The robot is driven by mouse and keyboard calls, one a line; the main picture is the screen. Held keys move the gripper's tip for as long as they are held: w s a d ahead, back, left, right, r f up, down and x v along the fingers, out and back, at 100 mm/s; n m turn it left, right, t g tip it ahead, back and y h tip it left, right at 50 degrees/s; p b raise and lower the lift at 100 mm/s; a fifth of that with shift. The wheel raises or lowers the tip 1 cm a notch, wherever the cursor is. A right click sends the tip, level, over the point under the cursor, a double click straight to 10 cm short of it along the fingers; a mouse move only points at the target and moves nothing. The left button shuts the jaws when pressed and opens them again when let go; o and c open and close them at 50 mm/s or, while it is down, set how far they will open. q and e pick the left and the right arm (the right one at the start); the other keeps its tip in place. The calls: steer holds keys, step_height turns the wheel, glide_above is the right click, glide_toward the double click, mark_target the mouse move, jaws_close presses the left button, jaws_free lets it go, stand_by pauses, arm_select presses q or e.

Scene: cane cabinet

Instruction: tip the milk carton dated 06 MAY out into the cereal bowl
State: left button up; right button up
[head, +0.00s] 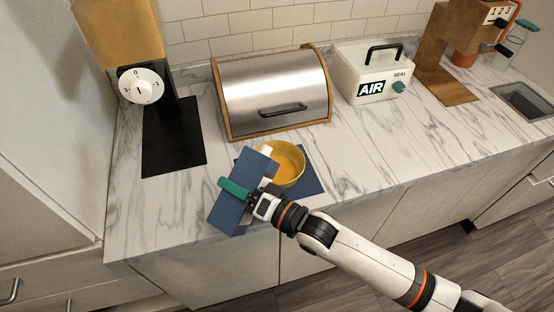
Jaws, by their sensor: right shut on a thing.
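My right gripper (244,190) is shut around the middle of a blue carton (229,214), and a teal piece crosses the carton there. The carton is steeply tilted, its upper end leaning right toward the yellow cereal bowl (293,176). A pale patch (265,149) shows at that end, close to the bowl's left rim. I cannot tell whether it touches the rim or whether milk is flowing. No date is readable on the carton. The bowl stands upright, with orange showing inside. The carton hides part of its left side. My left gripper is out of view.
The bowl stands on a dark blue mat (313,184) near the counter's front edge. Behind it is a steel bread box (275,88). A dispenser with a dial (139,86) stands left, a white AIR box (372,75) right. The marble counter (400,135) is clear to the right.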

mark_target(241, 167)
steer(key=shift+s+a+f+m, duration=0.1)
steer(key=shift+s+m, duration=0.1)
steer(key=shift+m, duration=0.1)
steer(key=shift+f, duration=0.1)
steer(key=shift+s+a+r+m, duration=0.15)
steer(key=shift+s+r+m, duration=0.05)
steer(key=shift+m, duration=0.7)
steer(key=shift+w+d+r+m+b, duration=0.35)
steer(key=shift+w+r+m, duration=0.15)
steer(key=shift+m, duration=0.5)
stand_by(0.5)
steer(key=shift+r+p, duration=0.2)
steer(key=shift+p, duration=0.2)
steer(key=shift+r+m+p, duration=0.6)
steer(key=shift+m+p, duration=0.2)
steer(key=shift+m, duration=0.1)
steer(key=shift+w+r+m+p, duration=0.15)
steer(key=shift+r+m+p, duration=0.7)
steer(key=shift+m+p, duration=0.05)
steer(key=shift+w+d+m, duration=0.2)
steer(key=shift+w+m, duration=0.05)
steer(key=shift+m, duration=0.55)
stand_by(0.7)
steer(key=shift+w+d+r+m+p, duration=0.1)
steer(key=shift+w+r+m+p, duration=0.15)
steer(key=shift+r+m, duration=0.2)
steer(key=shift+w+d+r+m+p, duration=0.1)
steer(key=shift+r+m+p, duration=0.2)
steer(key=shift+m, duration=0.25)
stand_by(0.5)
